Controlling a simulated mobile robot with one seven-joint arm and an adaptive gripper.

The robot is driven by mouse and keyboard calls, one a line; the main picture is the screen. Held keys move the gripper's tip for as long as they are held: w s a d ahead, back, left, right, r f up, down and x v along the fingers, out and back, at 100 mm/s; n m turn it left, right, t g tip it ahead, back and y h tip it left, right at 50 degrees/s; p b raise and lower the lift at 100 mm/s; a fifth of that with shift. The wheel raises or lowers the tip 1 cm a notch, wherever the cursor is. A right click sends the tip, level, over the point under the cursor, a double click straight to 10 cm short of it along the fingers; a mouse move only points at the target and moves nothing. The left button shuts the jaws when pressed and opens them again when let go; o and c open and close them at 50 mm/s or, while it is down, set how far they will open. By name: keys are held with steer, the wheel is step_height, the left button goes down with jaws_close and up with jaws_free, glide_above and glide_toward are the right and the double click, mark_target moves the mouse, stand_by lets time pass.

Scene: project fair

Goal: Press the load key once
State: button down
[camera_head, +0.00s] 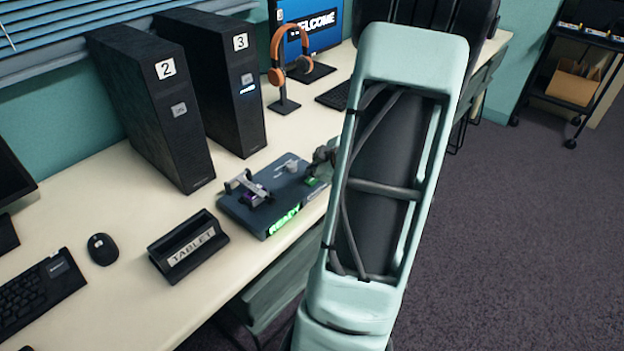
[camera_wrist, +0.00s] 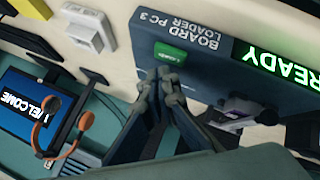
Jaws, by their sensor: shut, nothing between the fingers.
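The board loader (camera_head: 234,208) is a dark blue-grey box on the desk. My gripper (camera_head: 318,160) is shut and empty. In the wrist view its fingertips (camera_wrist: 167,80) are close beside the key; I cannot tell whether they touch it. My arm covers part of the loader's right side.
A clamp with a purple part (camera_head: 252,193) and a grey knob sit on the loader. Computer towers 2 (camera_head: 160,115) and 3 (camera_head: 225,90) stand behind. An orange headset (camera_head: 290,50) hangs on its stand. A "TABLET" holder (camera_head: 188,250) and mouse (camera_head: 102,248) are left.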

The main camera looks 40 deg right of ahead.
mark_target(313, 181)
steer(key=shift+f, duration=0.1)
steer(key=shift+f, duration=0.35)
steer(key=shift+f+b, duration=0.4)
steer(key=shift+b, duration=0.15)
stand_by(0.4)
steer(key=shift+r, duration=0.1)
steer(key=shift+r+p, duration=0.75)
steer(key=shift+p, duration=0.25)
step_height(313, 181, up, 5)
steer(key=p, duration=0.5)
steer(key=shift+r, duration=0.1)
stand_by(0.6)
